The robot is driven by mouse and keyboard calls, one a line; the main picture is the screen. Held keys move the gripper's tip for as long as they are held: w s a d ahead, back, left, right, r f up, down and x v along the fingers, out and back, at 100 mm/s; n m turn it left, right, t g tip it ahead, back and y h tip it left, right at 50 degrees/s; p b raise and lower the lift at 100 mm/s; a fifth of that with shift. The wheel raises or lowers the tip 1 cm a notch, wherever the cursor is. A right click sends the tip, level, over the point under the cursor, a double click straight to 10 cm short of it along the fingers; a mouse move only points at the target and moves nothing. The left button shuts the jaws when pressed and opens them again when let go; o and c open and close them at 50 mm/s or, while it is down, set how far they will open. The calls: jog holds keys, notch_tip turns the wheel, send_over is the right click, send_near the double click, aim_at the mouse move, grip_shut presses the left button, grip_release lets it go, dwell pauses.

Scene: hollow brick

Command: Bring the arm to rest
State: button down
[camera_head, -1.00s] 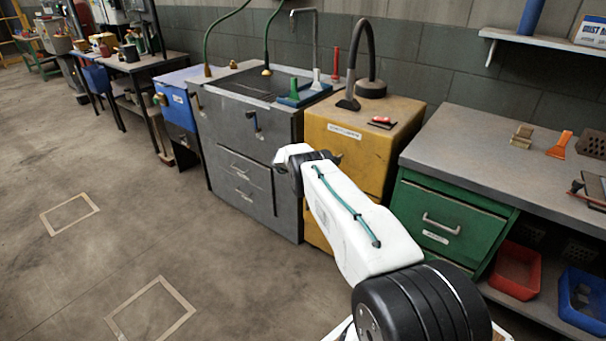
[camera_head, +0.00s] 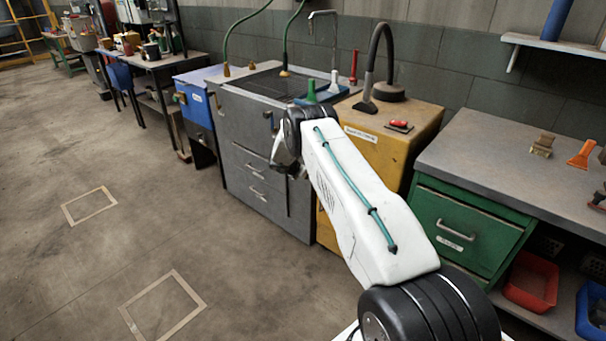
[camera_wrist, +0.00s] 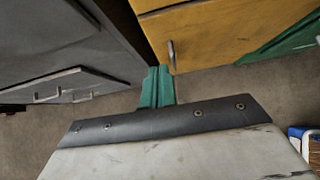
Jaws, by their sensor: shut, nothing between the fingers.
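My arm shows in the head view, reaching up and away from the lower right in front of the cabinets. The fingers are too small to make out there. In the wrist view, the two green fingers of my gripper (camera_wrist: 158,76) are side by side, shut and empty. They are above the floor, near the yellow cabinet (camera_wrist: 225,35) and the grey drawers (camera_wrist: 60,85). The pale, dark-edged housing fills the lower part of that view.
The yellow cabinet (camera_head: 425,120) carries a black hose and a red-handled tool (camera_head: 399,126). A green drawer unit (camera_head: 462,225) under a grey worktop, with red (camera_head: 530,282) and blue bins, stands at right. Open floor with taped rectangles (camera_head: 165,305) lies at left.

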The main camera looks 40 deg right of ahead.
jog(key=shift+v, duration=1.05)
